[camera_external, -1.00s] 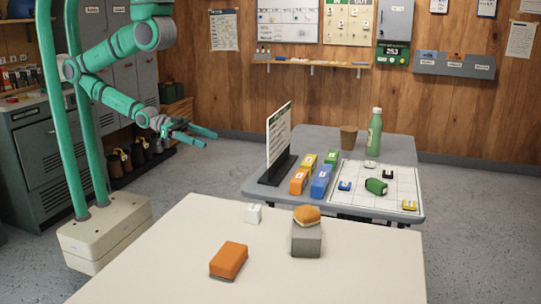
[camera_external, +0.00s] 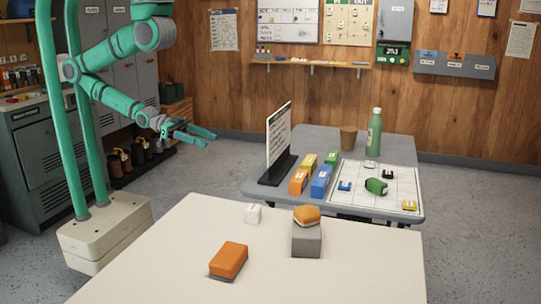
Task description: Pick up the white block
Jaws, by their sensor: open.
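The small white block (camera_external: 252,214) stands on the cream table (camera_external: 180,250) near its far edge, in the external view. My gripper (camera_external: 208,138) is open and empty. It hangs in the air to the upper left of the white block, well apart from it. No wrist view is given, so the gap between the fingers shows only from this side.
A grey block (camera_external: 306,241) with an orange-and-white piece (camera_external: 306,215) on top stands right of the white block. An orange block (camera_external: 228,260) lies nearer the front. A grey table (camera_external: 400,147) behind holds coloured blocks, a green bottle (camera_external: 374,133) and a sign stand (camera_external: 278,150).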

